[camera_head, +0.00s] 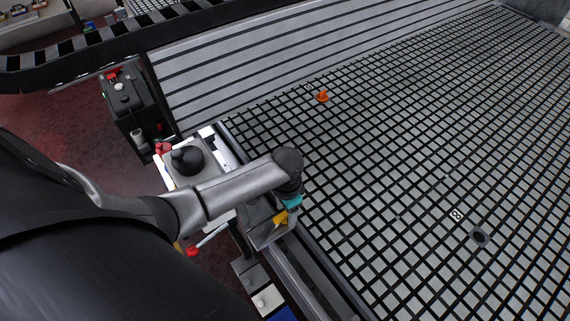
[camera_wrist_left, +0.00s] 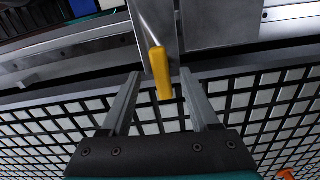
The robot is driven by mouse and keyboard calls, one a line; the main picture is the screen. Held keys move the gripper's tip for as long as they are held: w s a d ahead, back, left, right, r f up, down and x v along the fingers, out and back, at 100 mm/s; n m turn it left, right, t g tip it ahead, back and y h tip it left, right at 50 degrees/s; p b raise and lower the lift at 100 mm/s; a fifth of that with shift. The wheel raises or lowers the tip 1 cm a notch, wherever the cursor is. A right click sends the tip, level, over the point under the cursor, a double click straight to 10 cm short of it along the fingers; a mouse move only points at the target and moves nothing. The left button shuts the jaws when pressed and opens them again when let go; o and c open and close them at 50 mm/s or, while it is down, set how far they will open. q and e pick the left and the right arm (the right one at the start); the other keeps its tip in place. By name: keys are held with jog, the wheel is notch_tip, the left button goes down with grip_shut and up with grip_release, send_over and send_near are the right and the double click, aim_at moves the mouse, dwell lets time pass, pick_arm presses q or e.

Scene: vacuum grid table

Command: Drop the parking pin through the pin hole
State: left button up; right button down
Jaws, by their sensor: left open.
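A yellow-ended metal rod, likely the parking pin (camera_head: 280,217), is at the table's near-left edge beside a grey bracket (camera_head: 262,238). In the left wrist view, its yellow end (camera_wrist_left: 161,80) lies between the fingers of my left gripper (camera_wrist_left: 160,74), with gaps to both fingers. The metal shank runs up beside grey plates. My left gripper (camera_head: 285,212) is open, low at the edge, and holds nothing. I cannot make out the pin hole in either view. My right gripper is not in view.
The black grid table (camera_head: 400,150) fills the right and is mostly clear. An orange cone (camera_head: 322,96) stands on it, and a dark round disc (camera_head: 480,237) lies beside a small marker tile (camera_head: 456,215). A red-tipped lever (camera_head: 195,251) and black knob (camera_head: 187,160) are left of the edge.

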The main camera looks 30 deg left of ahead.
pick_arm(q)
notch_tip(320, 180, up, 12)
jog(key=p, duration=0.2)
jog(key=shift+a+r, duration=0.2)
jog(key=shift+r, duration=0.05)
jog(key=shift+s, duration=0.15)
